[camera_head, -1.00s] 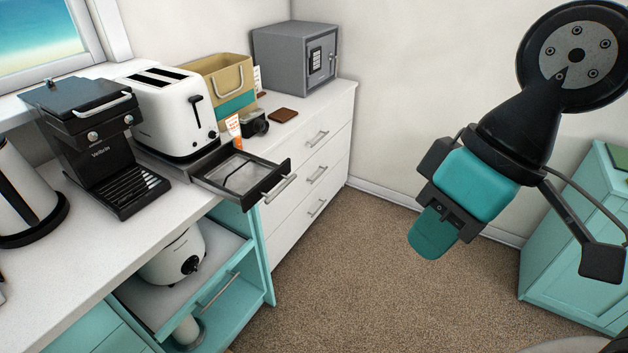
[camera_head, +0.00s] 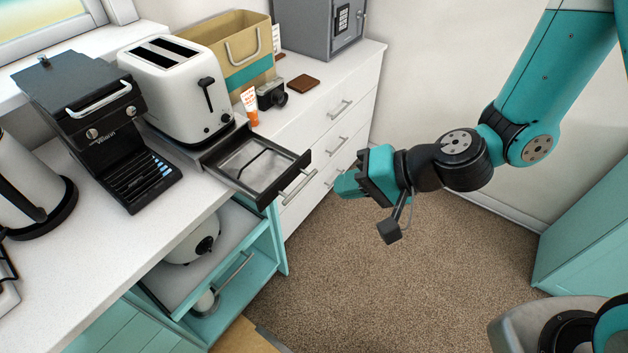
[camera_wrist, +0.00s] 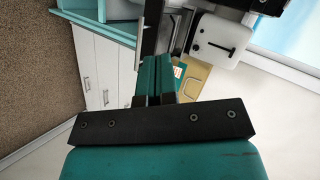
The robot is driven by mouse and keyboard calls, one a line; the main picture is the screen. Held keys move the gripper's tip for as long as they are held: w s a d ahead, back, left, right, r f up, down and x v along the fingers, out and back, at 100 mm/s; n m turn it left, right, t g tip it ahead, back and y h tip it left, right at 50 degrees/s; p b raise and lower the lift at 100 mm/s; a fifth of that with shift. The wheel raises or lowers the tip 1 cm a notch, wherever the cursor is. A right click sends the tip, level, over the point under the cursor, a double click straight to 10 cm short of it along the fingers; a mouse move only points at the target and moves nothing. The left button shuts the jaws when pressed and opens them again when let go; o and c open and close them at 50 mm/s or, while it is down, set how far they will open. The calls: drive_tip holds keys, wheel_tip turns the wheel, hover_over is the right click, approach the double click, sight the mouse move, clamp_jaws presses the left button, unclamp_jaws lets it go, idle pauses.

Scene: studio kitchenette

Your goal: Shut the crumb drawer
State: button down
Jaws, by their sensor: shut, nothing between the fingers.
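The crumb drawer (camera_head: 287,176) is a shallow dark tray with a grey floor and a bar handle (camera_head: 298,187). It sticks out open from under the white toaster (camera_head: 178,88), past the counter's front edge. My gripper (camera_head: 347,186) is to the right of the drawer front in the head view, pointing left towards it, with a visible gap in the picture. Its teal fingers are shut and empty. In the wrist view the closed fingers (camera_wrist: 155,75) point up towards the toaster (camera_wrist: 220,40); the drawer is partly cut off near the top.
A black coffee machine (camera_head: 95,130) stands left of the toaster. A tan bag (camera_head: 228,50), an orange-white tube (camera_head: 250,106) and a camera (camera_head: 271,94) stand behind the drawer. An open teal cabinet (camera_head: 262,268) is below. The carpet (camera_head: 385,290) in front is clear.

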drive_tip(key=w+d+f+m+t+h+p, duration=0.1)
drive_tip(key=w+d+f+m+t+h, duration=0.2)
drive_tip(key=f+m, duration=0.35)
drive_tip(key=a+r+b+x, duration=0.1)
drive_tip(key=b+x, duration=0.4)
drive_tip(key=x, duration=0.7)
drive_tip(key=shift+w+a+r+y, duration=0.15)
drive_tip(key=shift+a+r+y, duration=0.1)
drive_tip(key=shift+r+y, duration=0.15)
